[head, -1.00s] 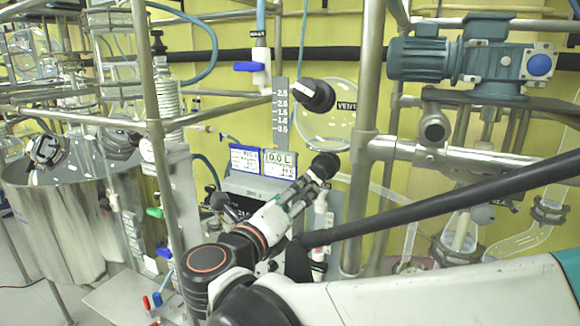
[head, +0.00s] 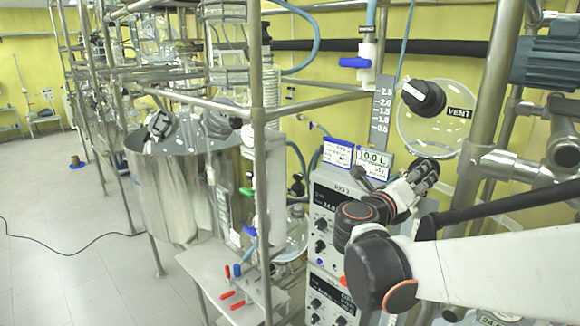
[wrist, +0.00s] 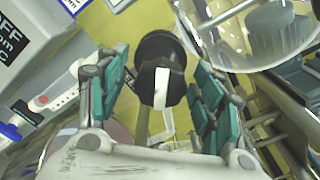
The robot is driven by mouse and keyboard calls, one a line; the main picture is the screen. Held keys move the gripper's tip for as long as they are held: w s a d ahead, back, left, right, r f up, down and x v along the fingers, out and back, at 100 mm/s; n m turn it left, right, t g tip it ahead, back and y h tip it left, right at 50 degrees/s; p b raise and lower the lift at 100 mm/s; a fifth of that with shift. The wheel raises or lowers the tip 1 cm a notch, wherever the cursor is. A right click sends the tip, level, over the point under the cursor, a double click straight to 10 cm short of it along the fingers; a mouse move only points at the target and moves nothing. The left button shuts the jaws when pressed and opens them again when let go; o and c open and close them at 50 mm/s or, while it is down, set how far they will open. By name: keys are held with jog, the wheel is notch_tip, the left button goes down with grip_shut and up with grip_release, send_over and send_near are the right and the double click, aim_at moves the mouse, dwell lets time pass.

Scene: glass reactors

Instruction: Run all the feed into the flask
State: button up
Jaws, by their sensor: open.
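The round glass feed vessel (head: 408,128) hangs on the yellow wall, with a black vent knob (head: 424,97) and a "VENT" label. A level scale (head: 382,105) stands left of it, and a tag reads "0.0 L" (head: 374,158). My gripper (head: 425,172) is just below the vessel. In the wrist view its teal-padded fingers (wrist: 160,95) are open on either side of a black knob (wrist: 160,52) with a white stripe; contact is not clear. A clear glass vessel (wrist: 235,45) shows at its upper right. A round glass flask (head: 291,236) stands low behind a frame post; whether it is the task's flask I cannot tell.
A blue-handled valve (head: 355,62) is above the scale. A control unit (head: 325,215) with dials stands below the tags. Steel posts (head: 261,180) and a steel tank (head: 180,190) are at left. A blue motor (head: 545,62) is at right.

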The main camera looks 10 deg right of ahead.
jog(key=shift+c, duration=0.5)
jog(key=c, duration=1)
jog(key=shift+s+m, duration=0.1)
jog(key=shift+m, duration=0.2)
